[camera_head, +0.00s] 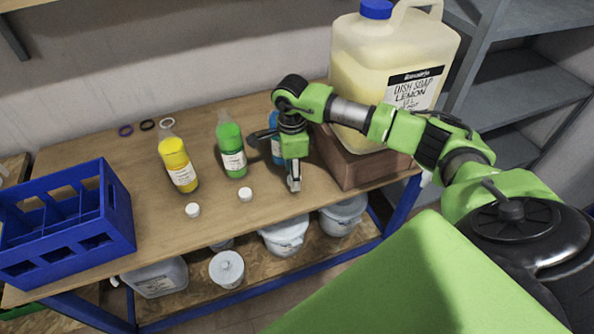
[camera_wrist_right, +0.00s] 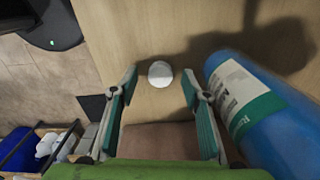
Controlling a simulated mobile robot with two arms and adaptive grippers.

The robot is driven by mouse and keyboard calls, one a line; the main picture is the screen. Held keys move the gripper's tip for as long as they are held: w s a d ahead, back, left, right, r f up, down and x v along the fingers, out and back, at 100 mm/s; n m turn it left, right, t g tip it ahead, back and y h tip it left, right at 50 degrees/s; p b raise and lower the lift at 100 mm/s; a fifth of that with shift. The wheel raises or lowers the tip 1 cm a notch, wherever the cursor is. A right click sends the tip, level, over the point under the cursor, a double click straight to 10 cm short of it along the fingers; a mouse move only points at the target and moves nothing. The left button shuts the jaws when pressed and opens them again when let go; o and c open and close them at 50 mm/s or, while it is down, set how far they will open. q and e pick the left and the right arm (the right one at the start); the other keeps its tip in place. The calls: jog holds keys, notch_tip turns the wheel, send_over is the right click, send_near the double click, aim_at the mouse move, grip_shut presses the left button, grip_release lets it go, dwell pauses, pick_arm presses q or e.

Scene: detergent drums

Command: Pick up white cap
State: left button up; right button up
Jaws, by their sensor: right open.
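In the right wrist view, a small round white cap (camera_wrist_right: 160,73) lies on the wooden table, centred between the fingertips of my right gripper (camera_wrist_right: 159,86). The fingers are apart, with one on each side of the cap and no visible contact. In the head view my right gripper (camera_head: 294,184) points down near the table's front edge and largely hides the spot under it. Two other white caps lie on the table, one in front of the yellow bottle (camera_head: 193,210) and one in front of the green bottle (camera_head: 245,194). My left gripper is not in view.
A blue bottle (camera_wrist_right: 262,118) stands close beside my right gripper's right finger. Yellow (camera_head: 177,163) and green (camera_head: 231,150) bottles stand to the left. A blue crate (camera_head: 70,228) is at the far left. A large dish soap jug (camera_head: 385,60) stands on a brown block (camera_head: 350,165).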

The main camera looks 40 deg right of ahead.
jog(key=shift+f, duration=0.55)
jog(key=shift+w+d, duration=0.1)
jog(key=shift+r, duration=0.15)
jog(key=shift+c, duration=1.3)
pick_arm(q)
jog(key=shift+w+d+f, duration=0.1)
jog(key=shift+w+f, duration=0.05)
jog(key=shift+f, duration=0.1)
pick_arm(e)
jog(key=c, duration=0.5)
